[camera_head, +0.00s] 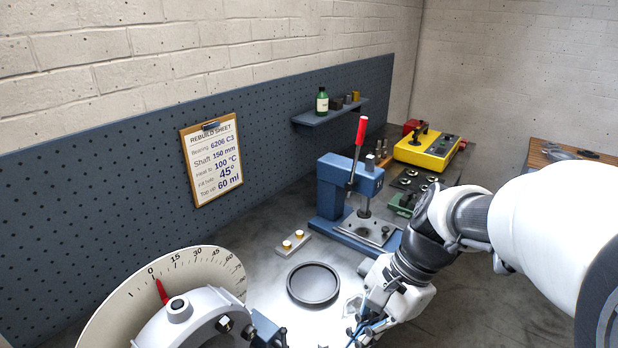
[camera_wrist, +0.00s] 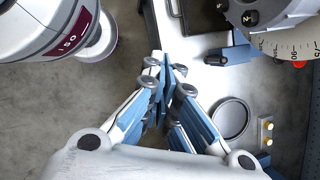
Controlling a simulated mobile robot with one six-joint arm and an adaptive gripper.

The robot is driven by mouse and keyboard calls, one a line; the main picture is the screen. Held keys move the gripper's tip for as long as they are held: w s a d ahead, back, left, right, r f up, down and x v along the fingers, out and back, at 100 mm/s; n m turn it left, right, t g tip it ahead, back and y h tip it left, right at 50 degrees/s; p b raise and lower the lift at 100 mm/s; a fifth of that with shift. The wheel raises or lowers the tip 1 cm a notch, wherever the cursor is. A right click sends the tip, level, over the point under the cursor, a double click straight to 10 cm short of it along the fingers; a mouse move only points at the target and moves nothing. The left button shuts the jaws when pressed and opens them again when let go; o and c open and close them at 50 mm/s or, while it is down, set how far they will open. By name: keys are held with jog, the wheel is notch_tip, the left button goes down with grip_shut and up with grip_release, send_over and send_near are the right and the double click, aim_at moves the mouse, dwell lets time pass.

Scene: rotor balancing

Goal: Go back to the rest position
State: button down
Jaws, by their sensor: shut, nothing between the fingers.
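My gripper (camera_wrist: 164,62) is shut and empty in the wrist view, its blue-padded fingers together over the edge of the bench. In the head view my gripper (camera_head: 362,330) is low at the centre right, beside the black ring tray (camera_head: 314,299), and its fingertips are partly cut off by the lower edge. The black ring tray also shows in the wrist view (camera_wrist: 247,118), to the right of the fingers and apart from them.
A blue press (camera_head: 345,186) with a red-topped lever stands behind my gripper. A dial gauge (camera_head: 108,309) is at lower left, near a small plate with two brass pieces (camera_head: 293,243). A yellow unit (camera_head: 427,151) sits farther back. Bare floor shows at left in the wrist view.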

jog(key=s+d+r+n+t+h, duration=0.2)
jog(key=s+n+t, duration=0.1)
jog(key=s+n, duration=0.2)
jog(key=s+d+r+n+t+h+b, duration=0.1)
jog(key=s+d+r+n+t+h, duration=0.1)
jog(key=s+n, duration=0.3)
jog(key=shift+s+d+n+t+h, duration=0.3)
jog(key=shift+d+n+t, duration=0.2)
jog(key=shift+d+n, duration=0.3)
jog(key=shift+a, duration=0.1)
